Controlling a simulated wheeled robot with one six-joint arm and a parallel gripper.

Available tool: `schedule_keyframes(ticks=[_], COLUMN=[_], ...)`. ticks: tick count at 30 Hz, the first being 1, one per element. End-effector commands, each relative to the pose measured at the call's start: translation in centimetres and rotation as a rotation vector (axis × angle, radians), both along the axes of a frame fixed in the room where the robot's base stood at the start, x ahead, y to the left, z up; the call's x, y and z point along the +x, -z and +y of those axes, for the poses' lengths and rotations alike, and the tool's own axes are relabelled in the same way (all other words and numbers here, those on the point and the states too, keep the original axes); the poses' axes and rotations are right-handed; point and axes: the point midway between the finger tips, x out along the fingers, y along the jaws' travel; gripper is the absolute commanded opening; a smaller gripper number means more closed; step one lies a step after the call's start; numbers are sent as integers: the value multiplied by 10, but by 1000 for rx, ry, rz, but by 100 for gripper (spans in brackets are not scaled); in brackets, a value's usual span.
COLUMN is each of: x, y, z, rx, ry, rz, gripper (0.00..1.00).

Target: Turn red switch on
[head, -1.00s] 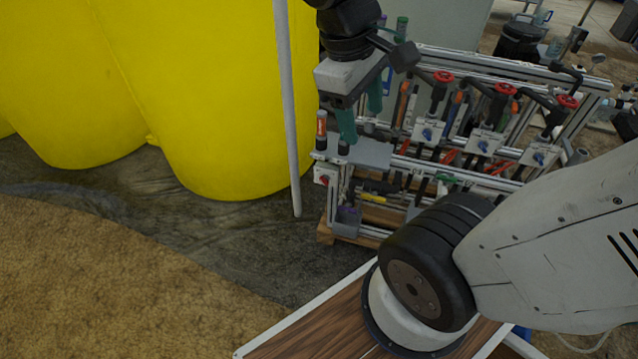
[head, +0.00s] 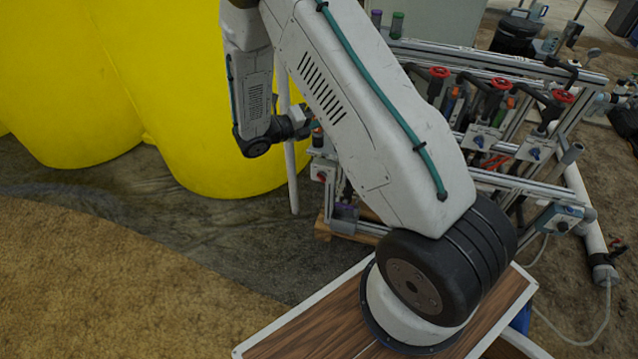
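The red switch (head: 321,177) is a small red knob on a white box at the left end of the skid frame, low on its post. Its turned position is too small to make out. My gripper (head: 311,127) is just above and slightly left of the switch box. It is mostly hidden by my own wrist and upper arm, with only a bit of teal finger showing. I cannot tell whether its fingers are open, or whether they touch anything.
The skid frame (head: 512,183) carries red-handled valves (head: 501,84) and blue knobs (head: 479,141) to the right. Large yellow tanks (head: 185,100) stand to the left, with a grey upright pole (head: 292,180) between them and the skid. Open ground lies at front left.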

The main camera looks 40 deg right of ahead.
Motion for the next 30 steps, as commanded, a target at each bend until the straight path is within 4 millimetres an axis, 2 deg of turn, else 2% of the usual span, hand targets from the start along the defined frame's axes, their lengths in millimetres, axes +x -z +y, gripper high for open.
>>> schedule_keyframes(ticks=[1,7,12,16,18,21,26,30], x=[7,27,21,8,1,-6,-4,8], y=[30,136,230,286,307,326,336,335], z=[1,10,24,34,38,42,38,21], rx=[-27,-150,-263,-338,-367,-398,-413,-411], ry=[-58,-292,-476,-586,-626,-665,-683,-681], rz=[110,519,832,1007,1071,1129,1159,1157], gripper=[60,60,60,60,60,60,60,60])
